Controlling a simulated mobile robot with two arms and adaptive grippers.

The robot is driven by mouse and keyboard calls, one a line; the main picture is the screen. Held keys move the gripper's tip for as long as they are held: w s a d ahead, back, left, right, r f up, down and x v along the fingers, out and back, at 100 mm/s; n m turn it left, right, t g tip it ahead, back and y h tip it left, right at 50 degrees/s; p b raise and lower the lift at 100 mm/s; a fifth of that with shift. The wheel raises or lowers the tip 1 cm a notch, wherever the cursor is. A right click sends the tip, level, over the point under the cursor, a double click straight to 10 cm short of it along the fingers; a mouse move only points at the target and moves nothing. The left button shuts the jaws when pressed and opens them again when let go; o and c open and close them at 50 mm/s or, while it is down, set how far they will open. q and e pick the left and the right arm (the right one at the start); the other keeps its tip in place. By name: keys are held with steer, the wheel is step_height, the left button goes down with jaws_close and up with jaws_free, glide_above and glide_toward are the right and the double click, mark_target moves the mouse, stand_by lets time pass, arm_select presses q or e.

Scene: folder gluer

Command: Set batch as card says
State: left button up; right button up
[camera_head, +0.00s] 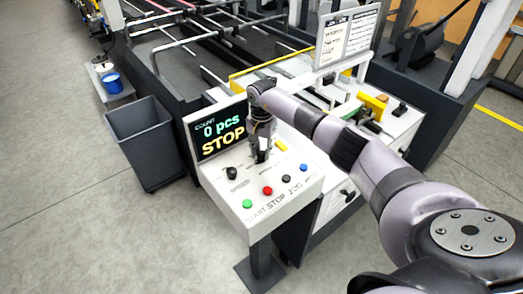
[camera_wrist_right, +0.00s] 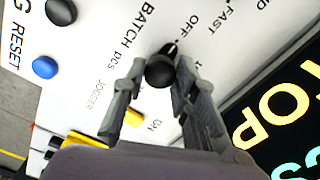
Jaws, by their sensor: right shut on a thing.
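My right gripper (camera_head: 262,157) points down at the control panel (camera_head: 228,198). In the right wrist view its fingers (camera_wrist_right: 160,75) are on either side of a black knob with a white pointer line (camera_wrist_right: 160,68), shut on it. The labels "BATCH pcs" and "OFF" are printed by this knob; other scale marks are partly covered. The display (camera_head: 221,133) reads "COUNT 0 pcs STOP". The card holder (camera_head: 346,37) stands behind with two printed sheets, too small to read. My left gripper is not in view.
The panel also has a black knob (camera_head: 231,172), a yellow switch (camera_head: 281,145) and green (camera_head: 247,203), red (camera_head: 267,190), black (camera_head: 286,178) and blue (camera_head: 304,168) buttons. A grey bin (camera_head: 148,145) stands left of it. The floor in front is clear.

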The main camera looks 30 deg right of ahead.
jaws_close()
